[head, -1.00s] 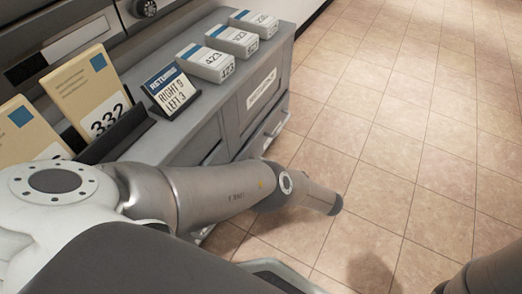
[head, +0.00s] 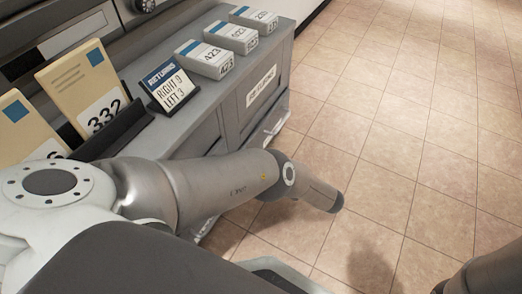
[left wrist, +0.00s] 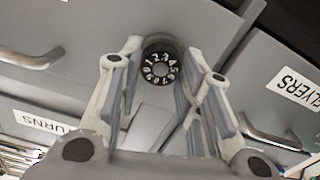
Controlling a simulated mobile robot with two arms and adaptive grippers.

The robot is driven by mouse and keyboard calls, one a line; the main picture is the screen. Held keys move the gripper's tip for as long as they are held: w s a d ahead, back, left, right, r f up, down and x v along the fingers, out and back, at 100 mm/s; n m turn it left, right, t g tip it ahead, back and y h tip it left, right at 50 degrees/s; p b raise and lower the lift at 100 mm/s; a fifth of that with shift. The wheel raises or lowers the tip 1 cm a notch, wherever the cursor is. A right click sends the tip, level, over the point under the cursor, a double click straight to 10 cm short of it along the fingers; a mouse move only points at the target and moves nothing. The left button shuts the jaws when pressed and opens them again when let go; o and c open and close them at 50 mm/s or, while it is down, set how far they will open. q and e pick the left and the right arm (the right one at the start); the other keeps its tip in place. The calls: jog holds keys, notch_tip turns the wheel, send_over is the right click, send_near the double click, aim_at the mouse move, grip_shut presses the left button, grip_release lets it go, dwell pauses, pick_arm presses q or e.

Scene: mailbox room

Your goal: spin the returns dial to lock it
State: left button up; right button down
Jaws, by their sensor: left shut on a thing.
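The returns dial (left wrist: 160,70) is a dark round knob with white numbers in a ring, seen in the left wrist view on a grey cabinet front. My left gripper (left wrist: 160,80) has one finger on each side of it and is shut on it. The exact contact at the fingertips is hard to see. A label with RETURNS (left wrist: 47,122) partly readable sits upside down on the left. In the head view a card (head: 172,89) reads RETURNS, RIGHT 9, LEFT 3. My left arm hides the dial there. My right gripper is not in view.
A FLYERS label (left wrist: 297,88) and a handle (left wrist: 272,137) are right of the dial; another handle (left wrist: 30,60) is left. On the ledge stand envelopes (head: 86,88) and boxes (head: 205,59). Another dial (head: 144,5) is above. The tiled floor (head: 420,130) is clear.

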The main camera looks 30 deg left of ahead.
pick_arm(q)
jog(key=shift+a, duration=0.1)
dwell(0.3)
jog(key=o, duration=1)
jog(key=shift+o, duration=0.2)
